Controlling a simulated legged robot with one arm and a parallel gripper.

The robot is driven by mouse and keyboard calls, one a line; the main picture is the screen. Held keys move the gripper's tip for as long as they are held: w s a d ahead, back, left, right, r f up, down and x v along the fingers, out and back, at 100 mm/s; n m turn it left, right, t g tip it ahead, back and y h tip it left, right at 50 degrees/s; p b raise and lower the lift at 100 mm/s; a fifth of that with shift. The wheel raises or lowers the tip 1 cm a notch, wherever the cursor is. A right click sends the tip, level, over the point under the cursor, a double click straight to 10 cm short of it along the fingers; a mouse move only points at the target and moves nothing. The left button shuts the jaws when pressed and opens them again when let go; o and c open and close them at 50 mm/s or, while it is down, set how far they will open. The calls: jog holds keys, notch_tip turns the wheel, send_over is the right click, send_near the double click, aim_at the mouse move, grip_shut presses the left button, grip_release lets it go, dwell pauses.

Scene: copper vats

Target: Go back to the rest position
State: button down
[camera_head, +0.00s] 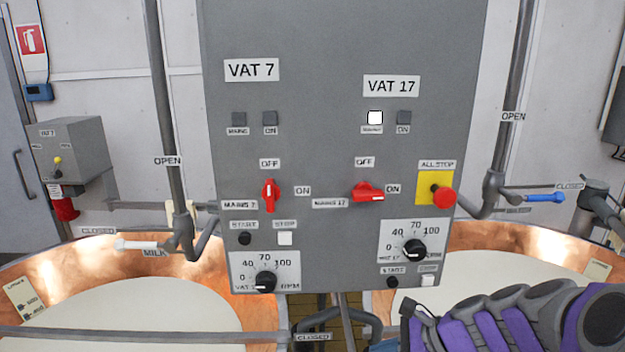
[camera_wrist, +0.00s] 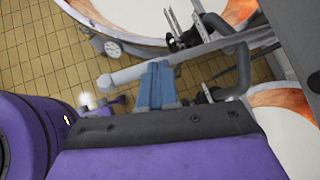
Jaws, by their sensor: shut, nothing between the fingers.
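My gripper (camera_wrist: 157,72) shows in the wrist view as two blue-grey fingers pressed together, with nothing between them. It hangs over the tiled floor and a grey pipe, apart from the panel's switches. In the head view my purple arm is folded across the lower right corner, below the grey control panel (camera_head: 330,150). The fingers are not clearly seen there. The red mains 7 switch (camera_head: 270,195) stands upright, toward OFF. The red mains 17 switch (camera_head: 368,192) lies sideways, toward ON. The vat 17 mains lamp (camera_head: 375,118) is lit white.
Copper vats with white contents stand at left (camera_head: 235,270) and right (camera_head: 545,235). The left pipe has a white valve handle (camera_head: 138,244), the right a blue one (camera_head: 545,197). The red all-stop button (camera_head: 443,198) juts out. Pipes cross the space around my gripper.

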jog(key=s+a+f+n+g+b, duration=0.1)
jog(key=s, duration=0.1)
jog(key=s+a+f+n, duration=0.1)
jog(key=s+a+n, duration=0.1)
jog(key=s+a+f+n+g+h+b, duration=0.1)
jog(key=s+a+n, duration=0.1)
jog(key=s, duration=0.1)
jog(key=shift+s+a+f+g+b, duration=0.1)
jog(key=shift+a+f+g+b, duration=0.1)
jog(key=shift+g+b, duration=0.1)
jog(key=s+d+f+n+g+h+b, duration=0.1)
jog(key=s+d+f+n+h+b, duration=0.1)
jog(key=s+f+n+h+b, duration=0.2)
jog(key=s+d+f+n+g+h+b, duration=0.2)
jog(key=s+f+n+b, duration=0.3)
jog(key=s+n, duration=0.5)
jog(key=s+f+h, duration=0.1)
jog(key=s, duration=0.6)
jog(key=shift+s+d+f+h, duration=0.2)
jog(key=shift+s+d+h, duration=0.05)
jog(key=shift+s+h, duration=0.15)
